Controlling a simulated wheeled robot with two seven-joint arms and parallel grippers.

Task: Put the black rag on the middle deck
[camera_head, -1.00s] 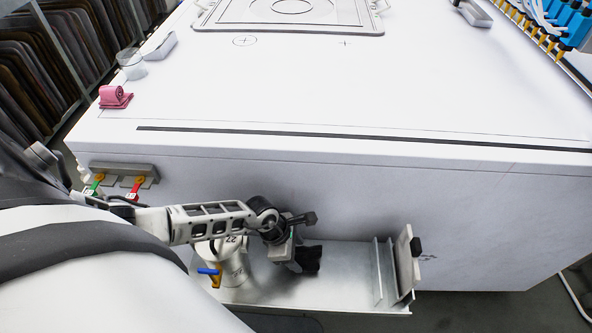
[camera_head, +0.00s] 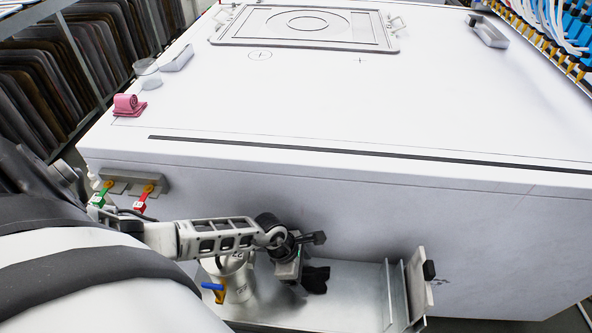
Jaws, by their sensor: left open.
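The black rag (camera_head: 316,279) lies crumpled on the low metal shelf (camera_head: 350,299) at the front of the big white table. My left gripper (camera_head: 292,275) is over the shelf, pointing down, just left of the rag. It is open; its fingertips are largely hidden, and I cannot tell whether they touch the rag. The white table top (camera_head: 330,105) is a broad deck above and behind the shelf; I cannot tell which part counts as the middle deck. My right gripper is out of view.
A white bucket (camera_head: 238,284) and a blue-and-yellow tool (camera_head: 216,291) stand left of the rag. An upright plate (camera_head: 420,283) closes the shelf's right end. Pink folded cloths (camera_head: 128,105) lie at the table's left edge. A framed plate (camera_head: 308,28) lies at the back. The table's middle is clear.

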